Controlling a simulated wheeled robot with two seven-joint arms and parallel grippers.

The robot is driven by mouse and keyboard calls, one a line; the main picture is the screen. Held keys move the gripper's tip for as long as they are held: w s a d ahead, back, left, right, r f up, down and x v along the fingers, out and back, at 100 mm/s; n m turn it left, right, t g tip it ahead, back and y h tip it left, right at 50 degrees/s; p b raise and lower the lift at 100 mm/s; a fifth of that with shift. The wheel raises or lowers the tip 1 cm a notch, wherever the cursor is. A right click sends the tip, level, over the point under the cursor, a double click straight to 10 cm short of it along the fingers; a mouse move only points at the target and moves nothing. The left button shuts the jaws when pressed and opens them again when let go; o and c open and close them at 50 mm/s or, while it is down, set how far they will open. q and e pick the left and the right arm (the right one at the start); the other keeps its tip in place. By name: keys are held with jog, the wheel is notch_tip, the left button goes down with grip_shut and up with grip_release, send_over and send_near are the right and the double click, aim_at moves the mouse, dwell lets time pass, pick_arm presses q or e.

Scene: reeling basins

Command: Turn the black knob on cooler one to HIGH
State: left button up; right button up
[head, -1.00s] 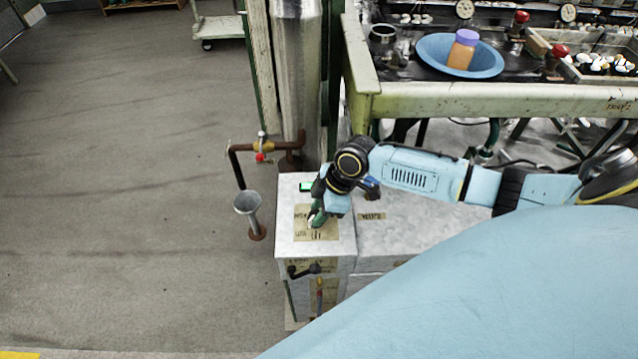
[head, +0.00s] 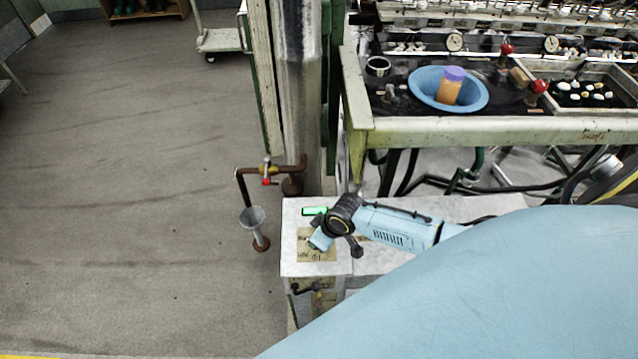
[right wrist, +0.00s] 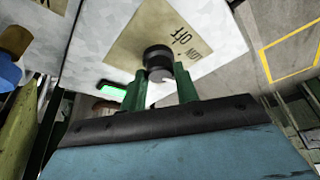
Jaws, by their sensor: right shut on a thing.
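I cannot tell which setting the knob points to. A lit green display (head: 314,211) is near the box's back edge. My left gripper is not in view.
A rusty pipe with a red-handled valve (head: 266,181) and a metal funnel (head: 253,219) stand left of the box. A bench (head: 480,131) with a blue basin (head: 417,88) is behind to the right. The floor at left is mostly clear.

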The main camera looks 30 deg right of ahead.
jog(key=shift+w+a+r+m+h+p, duration=0.1)
jog(key=shift+m+h+p, duration=0.2)
jog(key=shift+m+p, duration=0.6)
jog(key=o, duration=1)
jog(key=shift+c, duration=0.2)
jog(key=p+v, duration=0.4)
jog(key=v, duration=0.9)
jog(key=shift+s, duration=0.4)
